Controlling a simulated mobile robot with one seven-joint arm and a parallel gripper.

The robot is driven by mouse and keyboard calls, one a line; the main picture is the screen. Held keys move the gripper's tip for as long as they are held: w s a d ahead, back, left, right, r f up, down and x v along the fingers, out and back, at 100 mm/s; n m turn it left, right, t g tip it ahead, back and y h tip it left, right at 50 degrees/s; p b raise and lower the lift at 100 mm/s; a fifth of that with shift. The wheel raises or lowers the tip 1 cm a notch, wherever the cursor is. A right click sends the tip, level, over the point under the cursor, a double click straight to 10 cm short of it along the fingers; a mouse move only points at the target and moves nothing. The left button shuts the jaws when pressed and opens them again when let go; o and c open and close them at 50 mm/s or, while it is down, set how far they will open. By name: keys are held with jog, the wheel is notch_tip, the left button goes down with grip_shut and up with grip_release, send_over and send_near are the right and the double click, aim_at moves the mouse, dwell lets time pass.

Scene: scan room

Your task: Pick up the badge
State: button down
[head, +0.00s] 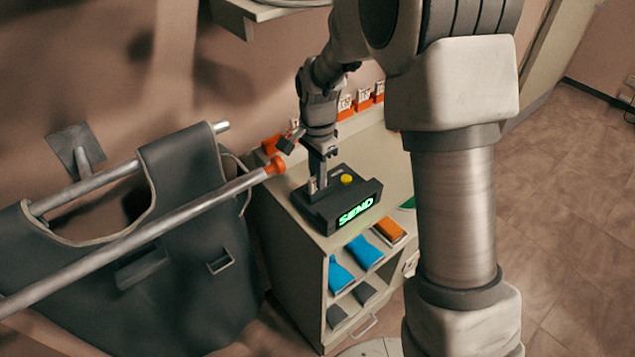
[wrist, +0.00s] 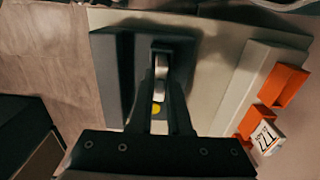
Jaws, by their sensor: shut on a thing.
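My gripper (head: 317,179) points down at the left part of a dark device (head: 341,216) with a green lit "SEND" display and a yellow button (head: 347,180). In the wrist view, the fingers of my gripper (wrist: 160,82) are shut on a small pale thing (wrist: 161,70), which seems to be the badge. The fingers hide most of it. I cannot tell whether it still touches the device. The yellow button (wrist: 156,108) shows between the fingers in the wrist view.
The device stands on a pale cabinet (head: 292,245) with blue and orange items on its shelves. Orange holders with white numbered tags (head: 363,97) line the back.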

jog(key=shift+r, duration=0.15)
jog(key=shift+r, duration=0.3)
jog(key=r, duration=0.2)
jog(key=d+r, duration=0.1)
jog(key=shift+r, duration=0.4)
jog(key=s+d+r, duration=0.1)
jog(key=d+r, duration=0.5)
jog(key=d, duration=0.4)
jog(key=shift+d+r, duration=0.15)
jog(key=shift+d, duration=0.2)
jog(key=shift+s, duration=0.1)
